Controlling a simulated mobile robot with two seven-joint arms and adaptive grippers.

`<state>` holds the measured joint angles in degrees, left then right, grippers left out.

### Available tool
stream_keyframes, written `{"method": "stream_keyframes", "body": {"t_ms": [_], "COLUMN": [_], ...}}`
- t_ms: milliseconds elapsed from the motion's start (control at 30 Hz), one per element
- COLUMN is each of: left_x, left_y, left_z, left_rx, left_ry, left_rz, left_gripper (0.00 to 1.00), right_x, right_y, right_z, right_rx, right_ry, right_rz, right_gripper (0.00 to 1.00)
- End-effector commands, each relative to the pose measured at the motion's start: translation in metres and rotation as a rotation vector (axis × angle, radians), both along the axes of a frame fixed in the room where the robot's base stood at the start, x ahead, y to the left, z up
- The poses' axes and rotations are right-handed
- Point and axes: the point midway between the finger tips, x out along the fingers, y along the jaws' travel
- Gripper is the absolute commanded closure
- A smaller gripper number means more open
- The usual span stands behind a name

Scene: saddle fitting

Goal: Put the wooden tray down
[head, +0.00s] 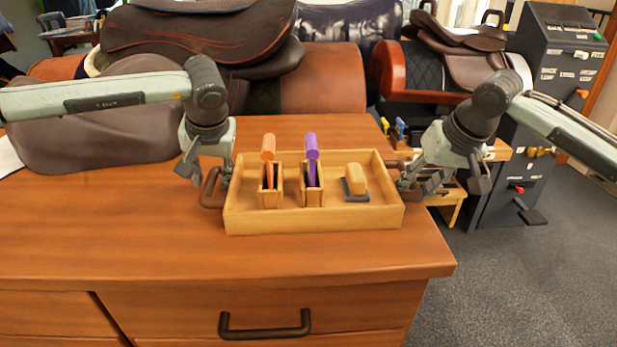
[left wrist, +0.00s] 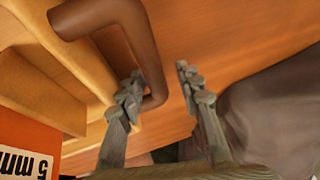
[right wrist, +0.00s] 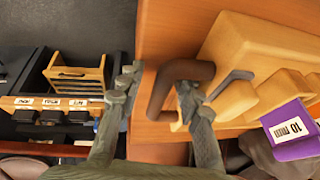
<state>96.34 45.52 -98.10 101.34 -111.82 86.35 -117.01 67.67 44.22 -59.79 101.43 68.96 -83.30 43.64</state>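The wooden tray (head: 310,221) appears to rest level on the brown wooden bench, near its right edge. It carries an orange-handled tool (head: 268,148) and a purple-handled tool (head: 312,147), each in a small wooden holder, and a tan block (head: 356,179) on a grey base. My left gripper (left wrist: 160,80) is open, its fingers apart on either side of the tray's brown left handle (left wrist: 150,45). My right gripper (right wrist: 158,85) is also open, its fingers on either side of the right handle (right wrist: 181,69). Neither gripper is closed on its handle.
The bench top (head: 110,235) is clear in front and to the left. Brown saddles (head: 200,38) stand behind the tray, and dark leather (head: 85,125) lies at the left. A dark cabinet (head: 555,70) and a low wooden rack (head: 452,200) stand beyond the bench's right edge.

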Motion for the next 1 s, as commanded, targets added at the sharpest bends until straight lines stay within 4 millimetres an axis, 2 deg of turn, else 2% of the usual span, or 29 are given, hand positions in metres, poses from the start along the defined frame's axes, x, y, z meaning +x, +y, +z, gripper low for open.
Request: {"method": "stream_keyframes", "body": {"t_ms": [267, 367, 800, 1000], "left_x": [0.000, -0.003, -0.033, -0.041], "left_y": [-0.003, -0.005, -0.025, -0.030], "left_z": [0.001, 0.008, 0.086, 0.105], "left_rx": [-0.003, -0.005, -0.002, -0.002], "left_ry": [-0.001, -0.002, -0.003, -0.001], "left_rz": [-0.005, -0.007, -0.005, -0.002], "left_gripper": [0.64, 0.64, 0.64, 0.64], "right_x": [-0.001, -0.001, -0.001, -0.001], "right_y": [0.003, 0.003, 0.004, 0.004], "right_z": [0.000, 0.000, 0.001, 0.001], "right_rx": [0.004, 0.004, 0.005, 0.005], "right_ry": [0.000, 0.000, -0.001, -0.001], "right_rz": [0.005, 0.006, 0.007, 0.007], "right_gripper": [0.63, 0.63, 0.63, 0.63]}}
